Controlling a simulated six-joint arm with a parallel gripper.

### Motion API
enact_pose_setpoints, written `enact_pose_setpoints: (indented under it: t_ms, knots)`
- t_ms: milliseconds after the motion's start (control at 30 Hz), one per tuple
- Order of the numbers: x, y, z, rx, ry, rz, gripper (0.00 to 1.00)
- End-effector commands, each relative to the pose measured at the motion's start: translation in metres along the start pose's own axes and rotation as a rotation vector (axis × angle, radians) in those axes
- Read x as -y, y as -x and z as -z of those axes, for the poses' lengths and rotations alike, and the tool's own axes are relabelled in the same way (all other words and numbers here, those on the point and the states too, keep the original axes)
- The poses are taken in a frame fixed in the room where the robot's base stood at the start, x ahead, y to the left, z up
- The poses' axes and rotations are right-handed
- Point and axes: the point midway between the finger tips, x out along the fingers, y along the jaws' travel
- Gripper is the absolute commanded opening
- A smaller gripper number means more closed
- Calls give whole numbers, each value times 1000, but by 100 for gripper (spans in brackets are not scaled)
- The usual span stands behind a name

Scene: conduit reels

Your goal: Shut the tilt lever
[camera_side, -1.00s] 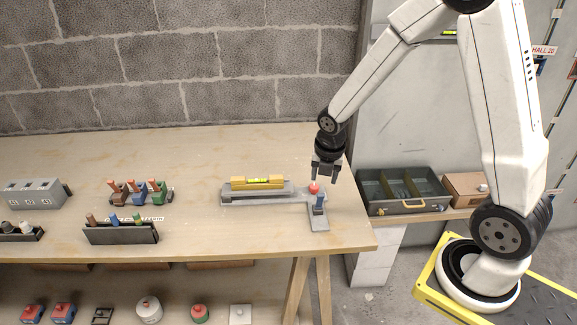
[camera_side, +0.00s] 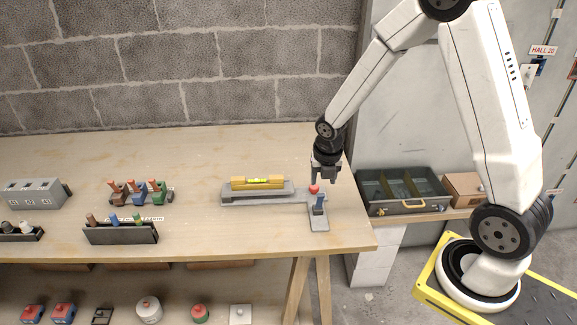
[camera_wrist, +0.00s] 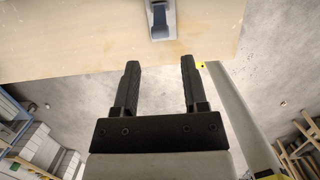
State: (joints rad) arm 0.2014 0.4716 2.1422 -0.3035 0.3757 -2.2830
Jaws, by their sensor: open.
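The tilt lever (camera_side: 319,204) is a blue arm with a red ball knob (camera_side: 314,189), standing upright on a grey base plate (camera_side: 319,224) near the bench's right end. The plate joins a grey bed carrying a yellow spirit level (camera_side: 258,183). My gripper (camera_side: 326,181) points down, open and empty, just above and slightly right of the knob; I cannot tell whether it touches. In the wrist view, my open fingers (camera_wrist: 160,65) have nothing between them. A dark blue part of the lever (camera_wrist: 160,22) shows beyond the fingertips at the top edge; the knob is not visible there.
A grey divided drawer tray (camera_side: 403,207) and a cardboard box (camera_side: 465,190) stand to the right. Small coloured levers (camera_side: 139,191), a dark rack (camera_side: 121,234) and a grey block (camera_side: 36,194) are left. The bench (camera_side: 200,150) behind the level is clear.

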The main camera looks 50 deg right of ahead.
Motion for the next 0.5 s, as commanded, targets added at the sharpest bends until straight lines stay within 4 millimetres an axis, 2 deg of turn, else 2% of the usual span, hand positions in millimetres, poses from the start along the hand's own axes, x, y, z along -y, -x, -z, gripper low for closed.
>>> enact_pose_setpoints:
  t_ms: [500]
  knots:
    - [0,-44,1,-2,1,1,56]
